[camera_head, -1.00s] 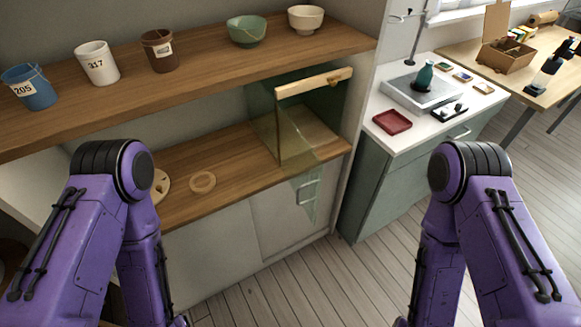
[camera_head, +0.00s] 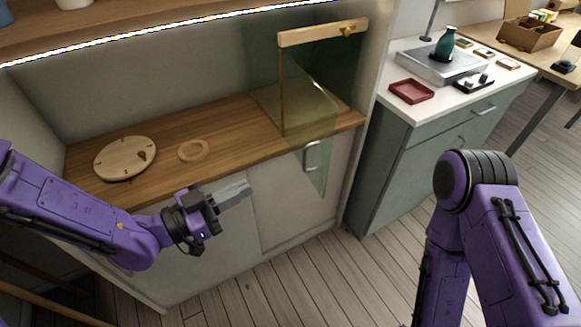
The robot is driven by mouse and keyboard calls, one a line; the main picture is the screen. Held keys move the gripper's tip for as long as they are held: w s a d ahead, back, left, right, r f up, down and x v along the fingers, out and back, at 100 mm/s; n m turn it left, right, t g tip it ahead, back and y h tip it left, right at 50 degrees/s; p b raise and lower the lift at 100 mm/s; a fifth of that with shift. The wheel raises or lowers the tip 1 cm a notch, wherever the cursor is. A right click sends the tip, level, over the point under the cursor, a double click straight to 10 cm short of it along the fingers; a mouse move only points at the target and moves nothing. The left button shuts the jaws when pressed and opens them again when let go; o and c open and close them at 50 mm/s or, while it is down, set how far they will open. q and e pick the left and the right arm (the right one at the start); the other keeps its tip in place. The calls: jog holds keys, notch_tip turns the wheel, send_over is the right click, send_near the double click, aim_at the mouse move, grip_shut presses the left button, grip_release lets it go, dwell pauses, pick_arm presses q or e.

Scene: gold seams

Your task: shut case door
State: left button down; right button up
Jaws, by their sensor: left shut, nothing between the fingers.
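The glass case (camera_head: 265,100) stands at the right end of the wooden counter. It has greenish clear panes, a pale wooden top rail (camera_head: 312,36) and a small round wooden knob (camera_head: 347,30) near the rail's right end. A tinted glass pane (camera_head: 318,180), seemingly its door, sticks out past the counter's front edge, so the case looks open. Its exact angle is hard to tell. My left gripper (camera_head: 236,194) is shut and empty, in front of the cabinet below the counter, left of the pane and apart from it. My right gripper is out of view.
A round wooden disc (camera_head: 125,158) and a wooden ring (camera_head: 193,150) lie on the counter, left of the case. A shelf (camera_head: 130,32) runs above. A green side cabinet (camera_head: 405,165) with a red tray (camera_head: 411,91) stands at right. The floor between is clear.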

pick_arm(q)
jog(key=p+x, duration=0.1)
jog(key=x, duration=1.1)
jog(key=shift+w+d, duration=0.15)
jog(key=shift+d, duration=0.15)
jog(key=shift+d+f, duration=0.1)
